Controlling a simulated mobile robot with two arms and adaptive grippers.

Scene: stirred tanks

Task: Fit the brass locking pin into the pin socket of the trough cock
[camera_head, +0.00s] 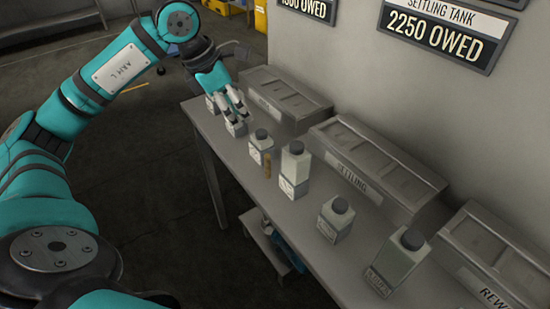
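My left arm reaches in from the left, and its gripper (238,117) is over the far end of the bench, fingers pointing down. The fingertips are close to a small pale bottle (236,129); I cannot tell whether they touch it or how far apart they are. A small upright brownish-gold piece (267,163) stands at the front of the bench beside a dark-capped bottle (260,141); it may be the brass locking pin, but it is too small to be sure. I cannot make out a trough cock or pin socket. My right gripper is not in view.
Several pale bottles, among them a tall one (294,165) and a large one (402,256), line the grey bench (312,258). Lidded grey bins, one labelled "SETTLING" (372,165), stand behind them against the wall. A low step (262,240) is below. Open floor lies left.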

